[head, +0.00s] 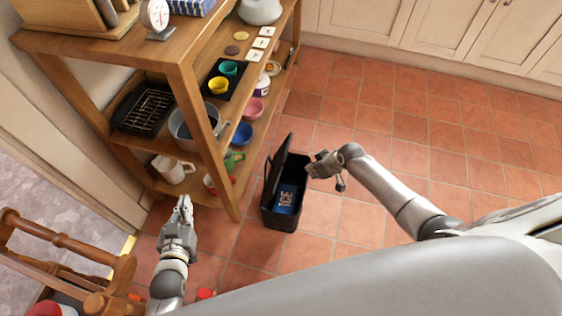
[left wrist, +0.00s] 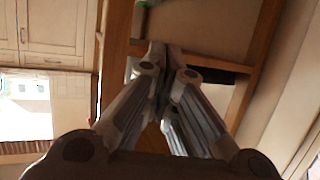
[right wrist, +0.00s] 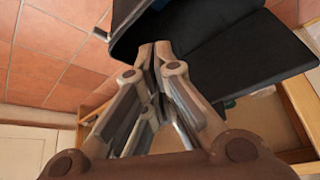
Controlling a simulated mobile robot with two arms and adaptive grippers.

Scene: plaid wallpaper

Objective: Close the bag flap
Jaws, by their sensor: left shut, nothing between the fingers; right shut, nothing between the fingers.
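The black bag (head: 282,218) stands on the tiled floor beside the shelf, with a blue ice pack (head: 287,198) inside. Its flap (head: 278,164) is open, standing up and tilted on the shelf side. My right gripper (head: 314,167) is shut and empty, just right of the bag at about its rim. In the right wrist view the shut fingertips (right wrist: 162,48) are in front of the black bag (right wrist: 215,35); contact cannot be told. My left gripper (head: 183,203) is shut and empty, left of the bag by the shelf front. Its fingertips (left wrist: 165,48) also show in the left wrist view.
A wooden shelf (head: 206,141) with cups, bowls, a pot and a rack stands left of the bag. A wooden chair (head: 110,268) is at the lower left. White cabinets (head: 440,27) line the back. The tiled floor (head: 400,125) right of and behind the bag is clear.

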